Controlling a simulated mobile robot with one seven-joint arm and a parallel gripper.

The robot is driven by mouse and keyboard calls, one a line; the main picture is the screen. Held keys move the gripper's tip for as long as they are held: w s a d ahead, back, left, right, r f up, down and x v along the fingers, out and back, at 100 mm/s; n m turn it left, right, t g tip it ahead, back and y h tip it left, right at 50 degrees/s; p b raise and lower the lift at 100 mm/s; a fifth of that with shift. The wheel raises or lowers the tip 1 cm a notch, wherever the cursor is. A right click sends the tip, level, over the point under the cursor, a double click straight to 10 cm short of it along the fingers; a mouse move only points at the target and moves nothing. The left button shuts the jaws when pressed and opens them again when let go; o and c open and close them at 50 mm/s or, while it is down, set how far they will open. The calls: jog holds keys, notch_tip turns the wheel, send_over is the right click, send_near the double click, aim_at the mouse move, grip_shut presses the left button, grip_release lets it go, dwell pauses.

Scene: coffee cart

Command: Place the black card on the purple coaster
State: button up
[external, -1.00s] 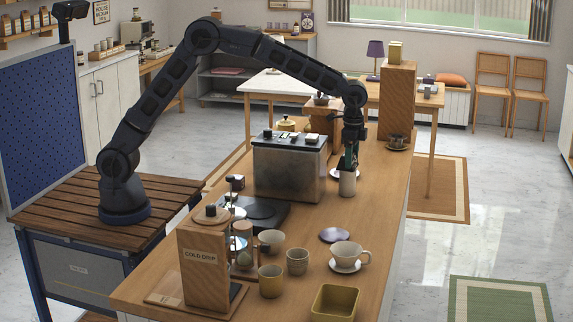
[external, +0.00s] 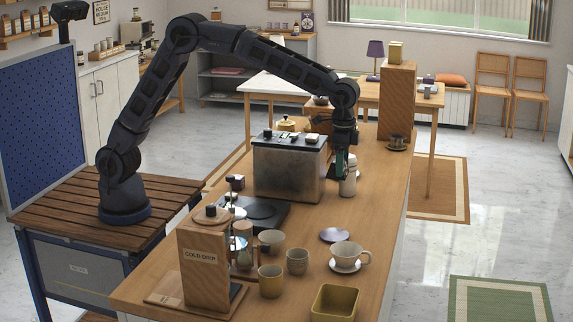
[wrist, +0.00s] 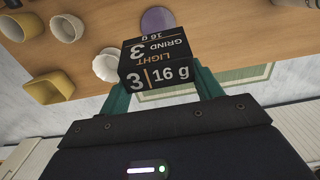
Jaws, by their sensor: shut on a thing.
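A black card (wrist: 155,62) with white and orange print, "LIGHT", "GRIND", "3 | 16 g", is clamped between the green fingertips of my gripper (wrist: 160,88). In the external view my gripper (external: 342,168) is above the counter, right of the metal-sided machine and by a pale canister; the card is too small to make out there. The round purple coaster (external: 334,235) lies flat on the counter, nearer the camera than my gripper, with nothing on it. The wrist view also shows the coaster (wrist: 157,20) beyond the card, apart from it.
A yellow tray (external: 334,303) is at the near edge. The pale canister (external: 349,184) is beside my gripper. Counter between canister and coaster is clear.

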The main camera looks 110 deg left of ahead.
notch_tip(320, 180, down, 20)
jog(key=shift+d+r, duration=0.1)
dwell(0.5)
jog(key=o, duration=1)
jog(key=shift+c, duration=0.2)
